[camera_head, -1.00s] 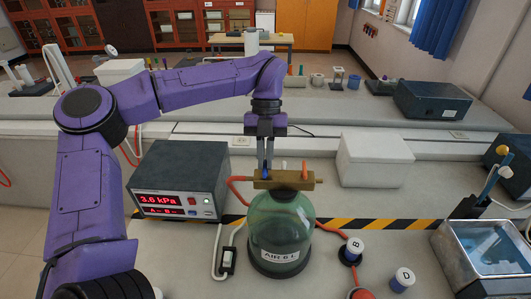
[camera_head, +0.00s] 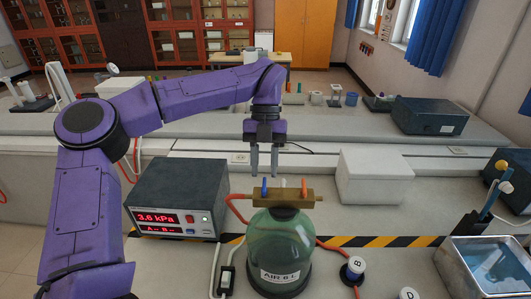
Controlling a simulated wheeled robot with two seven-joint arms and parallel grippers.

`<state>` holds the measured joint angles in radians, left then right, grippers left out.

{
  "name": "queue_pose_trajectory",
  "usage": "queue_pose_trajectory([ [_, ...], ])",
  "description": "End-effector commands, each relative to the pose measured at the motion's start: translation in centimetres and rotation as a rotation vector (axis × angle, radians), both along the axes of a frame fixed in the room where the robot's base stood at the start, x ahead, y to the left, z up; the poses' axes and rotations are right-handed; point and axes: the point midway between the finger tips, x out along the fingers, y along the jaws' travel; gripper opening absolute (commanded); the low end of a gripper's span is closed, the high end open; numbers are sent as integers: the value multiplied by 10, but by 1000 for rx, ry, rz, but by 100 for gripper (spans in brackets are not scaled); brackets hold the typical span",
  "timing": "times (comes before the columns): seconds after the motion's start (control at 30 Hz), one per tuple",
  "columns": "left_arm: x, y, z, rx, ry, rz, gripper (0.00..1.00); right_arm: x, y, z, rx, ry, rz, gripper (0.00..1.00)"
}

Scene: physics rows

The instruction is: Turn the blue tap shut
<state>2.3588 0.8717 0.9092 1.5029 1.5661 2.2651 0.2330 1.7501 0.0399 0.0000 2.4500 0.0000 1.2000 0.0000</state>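A white tap (camera_head: 284,184) and an orange tap (camera_head: 304,187) are on the same block, to the right. My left gripper (camera_head: 265,176) is just above the blue tap in the picture, pointing down. Its two fingers are apart with nothing visible between them. I cannot tell the exact gap between fingertips and tap. My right gripper is not in view.
A grey box (camera_head: 178,196) reading 3.6 kPa stands left of the bottle. A white box (camera_head: 375,176) sits behind right. An orange hose (camera_head: 238,207) runs from the block.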

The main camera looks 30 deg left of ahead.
Motion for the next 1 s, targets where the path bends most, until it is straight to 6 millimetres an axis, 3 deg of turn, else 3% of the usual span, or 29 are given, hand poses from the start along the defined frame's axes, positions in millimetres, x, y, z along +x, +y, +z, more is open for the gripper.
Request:
queue_pose_trajectory([
  [0.2,19,9,49,5,-2,2,35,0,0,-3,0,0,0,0],
  [0.33,25,14,67,5,1,0,35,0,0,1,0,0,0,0],
  [1.0,26,15,71,1,2,0,35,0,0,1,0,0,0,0],
])
